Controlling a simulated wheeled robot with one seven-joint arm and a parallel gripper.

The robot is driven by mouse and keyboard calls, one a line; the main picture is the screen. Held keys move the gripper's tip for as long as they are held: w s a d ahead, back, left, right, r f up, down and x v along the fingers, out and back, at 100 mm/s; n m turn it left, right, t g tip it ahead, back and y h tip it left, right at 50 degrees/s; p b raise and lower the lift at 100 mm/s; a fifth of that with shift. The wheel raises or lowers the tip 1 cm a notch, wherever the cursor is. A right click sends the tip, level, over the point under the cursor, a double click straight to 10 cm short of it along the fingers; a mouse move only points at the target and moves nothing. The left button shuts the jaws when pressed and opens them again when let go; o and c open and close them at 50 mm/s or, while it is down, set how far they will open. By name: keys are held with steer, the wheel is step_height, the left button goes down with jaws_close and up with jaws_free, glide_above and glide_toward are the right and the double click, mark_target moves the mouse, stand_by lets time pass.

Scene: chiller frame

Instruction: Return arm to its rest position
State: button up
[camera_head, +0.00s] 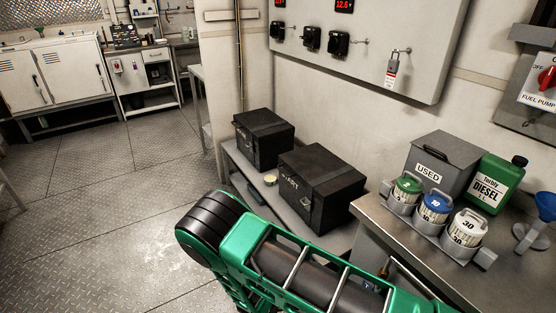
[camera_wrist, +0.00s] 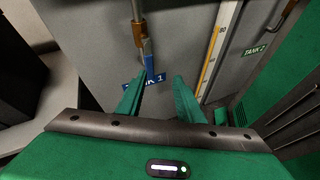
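My green arm (camera_head: 310,270) is bent across the bottom of the head view, with its dark elbow joint towards the left. My gripper is outside the head view. In the wrist view my gripper (camera_wrist: 159,80) has its two green fingers apart, with nothing visibly held between them. A brass valve with a blue lever (camera_wrist: 149,58) is ahead of the fingertips, in front of a grey tank marked TANK 1 (camera_wrist: 133,84). I cannot tell how far the lever is from the fingers.
Black boxes (camera_head: 322,187) stand on a low bench beside my arm. At right, a counter holds a USED bin (camera_head: 445,160), a DIESEL can (camera_head: 495,184), several canisters (camera_head: 436,206) and a blue funnel (camera_head: 530,234). The wrist view shows a TANK 2 label (camera_wrist: 255,48). Floor (camera_head: 100,220) at left is clear.

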steer(key=d+r+m+y, duration=0.2)
steer(key=r+m+y, duration=0.3)
steer(key=r, duration=0.8)
steer(key=d+r+m+t+y, duration=0.15)
steer(key=r+m+y, duration=0.35)
steer(key=r, duration=0.8)
steer(key=d+r+m+y, duration=0.3)
steer(key=r+m, duration=0.4)
steer(key=r, duration=0.7)
steer(key=s+d+m+g, duration=0.2)
steer(key=s+d, duration=0.4)
steer(key=s, duration=0.3)
steer(key=s+d+m+g, duration=0.2)
steer(key=s+d+m, duration=0.3)
steer(key=s, duration=0.4)
steer(key=shift+d, duration=0.45)
steer(key=shift+r, duration=0.1)
